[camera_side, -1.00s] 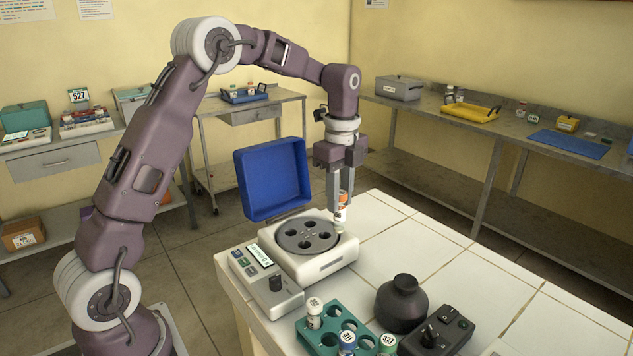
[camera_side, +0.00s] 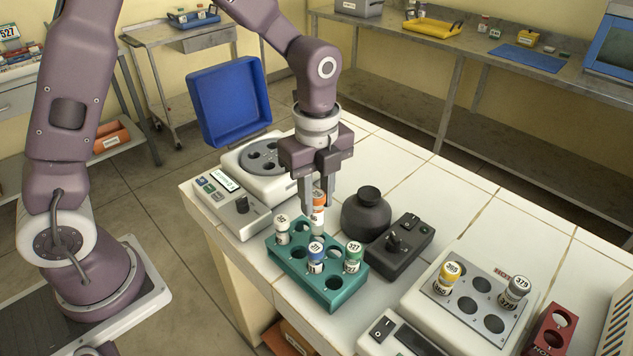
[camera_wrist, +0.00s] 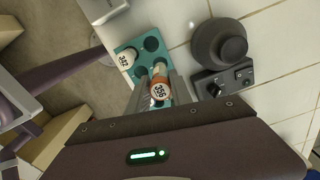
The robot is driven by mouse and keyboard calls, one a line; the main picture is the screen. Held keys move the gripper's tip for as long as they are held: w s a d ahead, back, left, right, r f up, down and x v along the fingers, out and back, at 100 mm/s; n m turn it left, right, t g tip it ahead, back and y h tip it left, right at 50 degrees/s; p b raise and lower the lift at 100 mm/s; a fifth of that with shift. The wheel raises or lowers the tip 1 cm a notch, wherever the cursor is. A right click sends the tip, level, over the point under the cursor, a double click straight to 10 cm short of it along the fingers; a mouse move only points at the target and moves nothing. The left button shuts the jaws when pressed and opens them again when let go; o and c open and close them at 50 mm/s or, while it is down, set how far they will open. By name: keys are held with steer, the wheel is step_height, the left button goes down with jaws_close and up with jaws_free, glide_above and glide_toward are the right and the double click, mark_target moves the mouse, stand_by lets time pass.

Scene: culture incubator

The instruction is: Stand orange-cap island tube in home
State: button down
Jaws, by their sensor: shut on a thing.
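The orange-cap tube (camera_side: 319,198) is held upright between the fingers of my gripper (camera_side: 319,188), at the back of the teal rack (camera_side: 335,298). The wrist view shows its numbered orange cap (camera_wrist: 160,90) between the fingers, over the rack. The teal rack holds a white-cap tube (camera_side: 282,230), a blue-cap tube (camera_side: 316,256) and a green-cap tube (camera_side: 352,257). A small red rack (camera_side: 553,332) with partly readable lettering stands at the right edge.
A dark round vessel (camera_side: 367,214) and a black control box (camera_side: 401,243) stand close right of the teal rack. A white block (camera_side: 440,307) holds a yellow-cap tube (camera_side: 447,277) and a grey-cap tube (camera_side: 515,291). A grey rotor device (camera_side: 262,160) stands behind.

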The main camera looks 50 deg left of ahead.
mark_target(316, 220)
steer(key=shift+f, duration=0.2)
steer(key=shift+f, duration=0.15)
stand_by(0.3)
steer(key=shift+f, duration=0.15)
steer(key=shift+f, duration=0.75)
steer(key=shift+f, duration=1.7)
steer(key=c, duration=1.1)
jaws_free()
